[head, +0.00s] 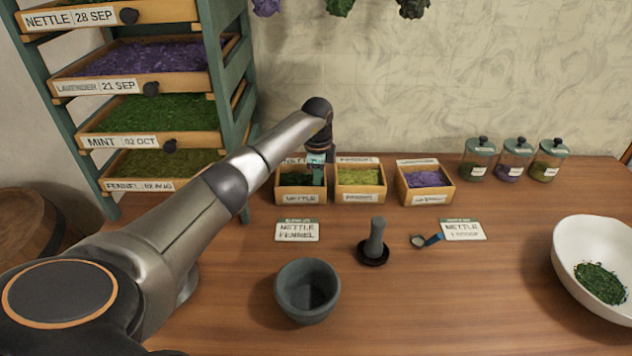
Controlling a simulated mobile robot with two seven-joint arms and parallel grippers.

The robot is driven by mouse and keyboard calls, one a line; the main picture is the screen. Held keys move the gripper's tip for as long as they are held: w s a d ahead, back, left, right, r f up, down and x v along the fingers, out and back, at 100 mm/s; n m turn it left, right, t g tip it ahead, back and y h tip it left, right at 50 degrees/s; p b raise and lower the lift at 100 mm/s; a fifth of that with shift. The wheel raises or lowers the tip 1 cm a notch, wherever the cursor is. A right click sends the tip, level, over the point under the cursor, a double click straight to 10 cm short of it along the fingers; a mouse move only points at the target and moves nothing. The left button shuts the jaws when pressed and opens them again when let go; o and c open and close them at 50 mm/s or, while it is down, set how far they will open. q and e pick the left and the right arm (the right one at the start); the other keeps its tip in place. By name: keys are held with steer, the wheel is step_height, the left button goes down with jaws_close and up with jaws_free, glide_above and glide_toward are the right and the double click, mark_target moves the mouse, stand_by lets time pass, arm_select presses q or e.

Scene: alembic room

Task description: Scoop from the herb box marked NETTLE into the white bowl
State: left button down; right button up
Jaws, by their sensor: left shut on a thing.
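The herb box marked NETTLE (300,199) is a small wooden box with dark green herb, leftmost of three on the table. My left gripper (318,180) points down at its right part. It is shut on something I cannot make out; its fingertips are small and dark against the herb. The white bowl (570,248) stands at the right edge, partly cut off, with chopped green herb (601,284) inside. My right gripper is out of view.
Two more herb boxes, yellow-green (360,198) and purple (428,199), stand right of the NETTLE box. Lidded jars (515,170) stand behind.

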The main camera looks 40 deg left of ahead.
arm_select(q)
step_height(320, 180, up, 9)
steer(key=p, duration=0.7)
steer(key=shift+f, duration=0.2)
steer(key=shift+s+d+f, duration=0.1)
steer(key=shift+f, duration=0.05)
